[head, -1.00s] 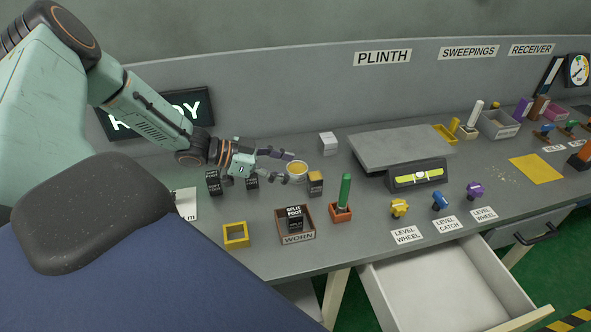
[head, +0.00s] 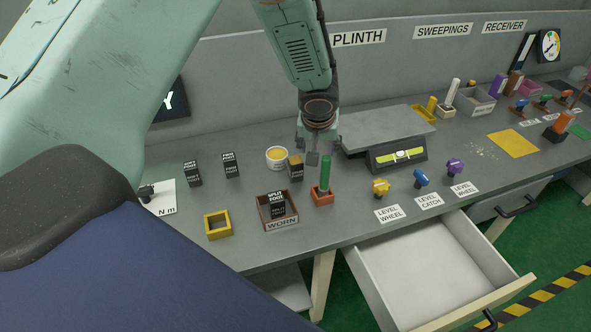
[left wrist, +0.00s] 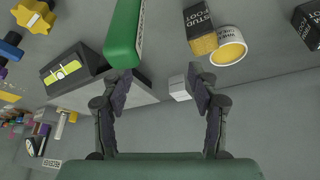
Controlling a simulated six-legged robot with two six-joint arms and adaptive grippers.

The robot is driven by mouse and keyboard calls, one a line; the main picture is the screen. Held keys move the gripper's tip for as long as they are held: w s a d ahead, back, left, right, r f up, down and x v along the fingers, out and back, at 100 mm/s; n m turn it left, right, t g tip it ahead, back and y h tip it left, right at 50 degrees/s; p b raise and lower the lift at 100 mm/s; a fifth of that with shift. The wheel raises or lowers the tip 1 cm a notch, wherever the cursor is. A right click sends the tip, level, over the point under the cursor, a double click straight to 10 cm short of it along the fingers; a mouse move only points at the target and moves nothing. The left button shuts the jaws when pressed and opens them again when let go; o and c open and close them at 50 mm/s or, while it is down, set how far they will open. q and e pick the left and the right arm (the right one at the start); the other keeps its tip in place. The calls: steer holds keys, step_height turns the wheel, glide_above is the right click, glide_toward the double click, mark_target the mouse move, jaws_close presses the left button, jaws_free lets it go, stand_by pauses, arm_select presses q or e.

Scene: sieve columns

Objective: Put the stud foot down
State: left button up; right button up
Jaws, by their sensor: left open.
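The stud foot (head: 296,168) is a small block with a dark body, white lettering and a golden-yellow end. It stands on the grey bench beside a round white tin with a yellow top (head: 277,158). In the left wrist view the stud foot (left wrist: 199,29) and the tin (left wrist: 228,46) show at the top, beyond the jaws. My left gripper (head: 313,156) is open above the bench, just right of the stud foot and close to the green rod (head: 325,174). Nothing is between its fingers (left wrist: 158,80). My right gripper is not in view.
The green rod stands upright in an orange-brown base. The WORN tray (head: 262,210) holds a split foot (head: 277,205). A yellow square frame (head: 218,226) and two dark foot blocks (head: 231,165) lie left. A grey plinth (head: 388,133) with a level stands right. A drawer (head: 430,270) is open.

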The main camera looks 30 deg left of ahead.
mark_target(296, 162)
arm_select(q)
steer(key=s+a+n, duration=0.1)
steer(key=n, duration=0.1)
steer(key=s+a+n+g+y, duration=0.1)
steer(key=s+a+n, duration=0.1)
steer(key=n, duration=0.1)
steer(key=shift+a+f+n+g+y, duration=0.15)
steer(key=shift+f+n+g+y, duration=0.15)
steer(key=shift+f+g+y, duration=0.1)
steer(key=b+x, duration=0.1)
steer(key=x, duration=0.6)
steer(key=shift+f+b, duration=0.25)
steer(key=shift+b, duration=0.05)
steer(key=shift+a, duration=0.1)
jaws_close()
